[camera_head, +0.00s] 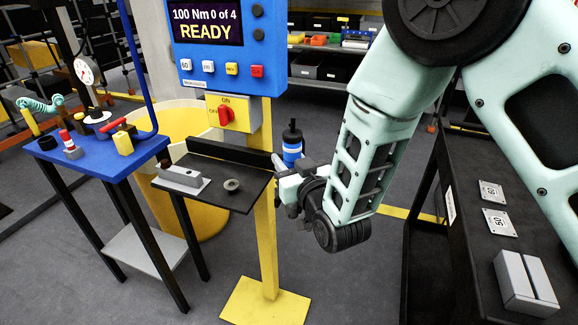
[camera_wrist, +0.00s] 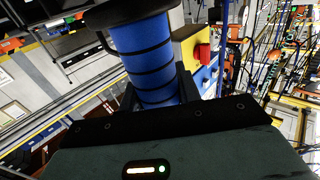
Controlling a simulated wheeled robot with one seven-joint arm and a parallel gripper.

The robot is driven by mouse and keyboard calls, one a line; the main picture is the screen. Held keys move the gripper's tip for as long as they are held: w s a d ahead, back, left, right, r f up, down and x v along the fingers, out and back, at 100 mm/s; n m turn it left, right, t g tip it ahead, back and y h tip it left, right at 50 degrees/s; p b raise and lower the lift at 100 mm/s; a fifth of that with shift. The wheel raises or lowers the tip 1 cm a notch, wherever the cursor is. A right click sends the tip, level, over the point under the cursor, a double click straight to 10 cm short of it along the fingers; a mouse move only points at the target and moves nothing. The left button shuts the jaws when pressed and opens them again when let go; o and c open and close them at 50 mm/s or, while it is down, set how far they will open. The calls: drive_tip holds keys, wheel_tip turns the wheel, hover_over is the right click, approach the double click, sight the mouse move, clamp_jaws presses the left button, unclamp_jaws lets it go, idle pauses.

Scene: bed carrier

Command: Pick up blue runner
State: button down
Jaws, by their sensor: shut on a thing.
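The blue runner (camera_wrist: 143,58) is a blue cylinder with black bands and a dark wider end. In the wrist view it stands between the two dark fingers of my gripper (camera_wrist: 158,88), which are shut on it. In the head view the runner (camera_head: 292,150) shows with a black top, upright beside the black shelf of the yellow stand. My gripper (camera_head: 287,180) is below and around it there, partly hidden by my wrist. The runner's lower end is hidden in the head view.
A black shelf (camera_head: 225,196) on the yellow stand (camera_head: 268,240) holds a grey block and a small round part. The blue control panel (camera_head: 222,50) is above it. A blue table (camera_head: 100,152) with tools is at left. A black bench (camera_head: 478,240) with plates is at right.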

sight(293, 128)
drive_tip(key=shift+r+b, duration=0.6)
drive_tip(key=shift+r, duration=3.95)
